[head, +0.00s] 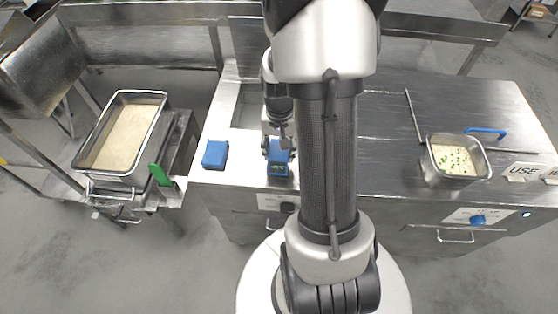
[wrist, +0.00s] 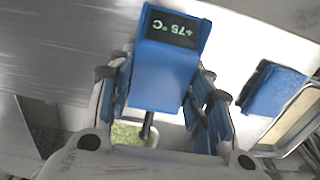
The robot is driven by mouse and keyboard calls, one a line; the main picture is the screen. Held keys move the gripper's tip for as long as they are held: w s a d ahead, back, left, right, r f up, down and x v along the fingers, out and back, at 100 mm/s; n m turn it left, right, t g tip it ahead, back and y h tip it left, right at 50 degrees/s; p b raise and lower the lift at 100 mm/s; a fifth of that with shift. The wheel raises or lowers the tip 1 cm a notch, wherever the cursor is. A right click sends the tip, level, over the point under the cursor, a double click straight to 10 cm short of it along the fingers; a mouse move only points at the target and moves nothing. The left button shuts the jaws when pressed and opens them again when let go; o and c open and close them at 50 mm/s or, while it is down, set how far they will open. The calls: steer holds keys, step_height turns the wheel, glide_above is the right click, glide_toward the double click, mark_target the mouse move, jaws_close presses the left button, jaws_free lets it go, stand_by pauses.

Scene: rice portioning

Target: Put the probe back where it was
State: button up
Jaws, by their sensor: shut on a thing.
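The probe is a blue block with a dark display reading +75 °C, seen in the wrist view (wrist: 165,75) and the head view (head: 278,169). A dark stem extends from it in the wrist view. My gripper (head: 278,148) is shut on the probe's body, with a finger on each side in the wrist view (wrist: 160,100). The probe is over the left part of the counter; I cannot tell if it touches the surface. A separate blue block (head: 215,154) lies to its left and also shows in the wrist view (wrist: 274,89).
A deep pan of pale food (head: 165,97) stands at left, beside a green handle (head: 160,175). A small pan (head: 429,172) with green-flecked rice stands on the right counter, near a blue-handled tool (head: 487,131) and a "USE" sign (head: 524,171). Bare counter (head: 395,125) lies between.

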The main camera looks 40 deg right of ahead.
steer(key=shift+f+b, duration=0.7)
steer(key=shift+f, duration=1.55)
steer(key=shift+f, duration=0.2)
steer(key=o, duration=1.1)
steer(key=shift+c, duration=0.2)
steer(key=shift+r, duration=0.2)
